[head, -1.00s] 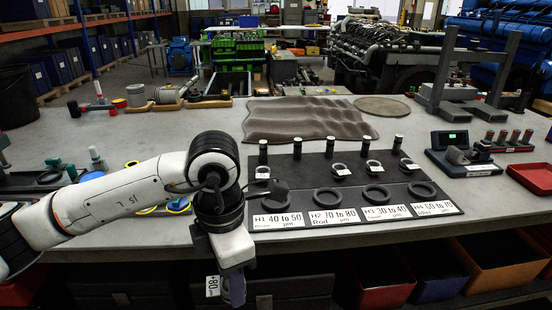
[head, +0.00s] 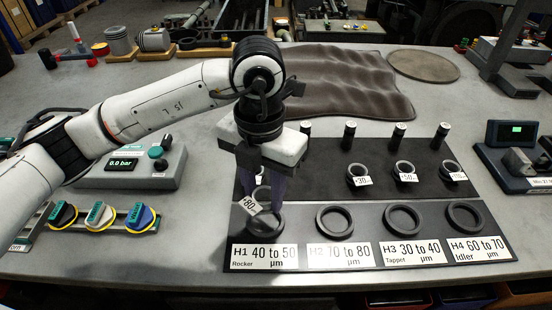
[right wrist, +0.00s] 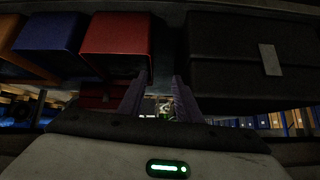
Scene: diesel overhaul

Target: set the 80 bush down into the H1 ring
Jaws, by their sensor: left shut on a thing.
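My left gripper (head: 264,190) points down over the H1 end of the dark board and is shut on the 80 bush (head: 262,193). The bush is a small dark ring with a white "+80" tag hanging tilted at its front. The H1 ring (head: 278,222) lies right below, behind the "H1 40 to 50 Rocker" label, partly hidden by the tag and fingers. I cannot tell whether the bush touches the ring. My right gripper (right wrist: 158,100) shows in the right wrist view, fingers apart and empty, facing bins.
The H2 (head: 334,221), H3 (head: 388,220) and H4 (head: 450,217) rings lie empty to the right. Behind them stand black pegs and other tagged bushes (head: 358,174). A pressure box (head: 150,165) stands left. A gauge device (head: 510,160) stands right. Red and blue bins (right wrist: 115,45) face the right gripper.

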